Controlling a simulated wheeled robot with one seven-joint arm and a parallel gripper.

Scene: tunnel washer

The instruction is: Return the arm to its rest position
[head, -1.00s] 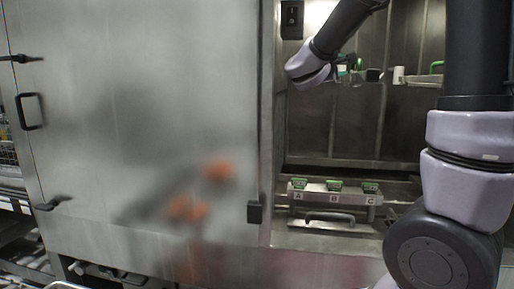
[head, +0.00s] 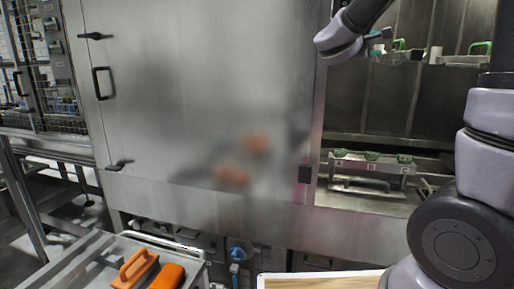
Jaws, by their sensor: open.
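My arm rises at the right of the head view, with its big dark joint low down and its far links crossing the top. My gripper (head: 388,46) is at the upper right, in front of the dark recess of the washer, and looks empty. It is small in the picture and partly hidden by the pale wrist link.
A steel door (head: 200,90) with a black handle fills the middle. A block marked A, B, C (head: 372,163) with green tops sits in the recess. Orange tools (head: 135,268) lie on a metal tray (head: 75,270) at lower left.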

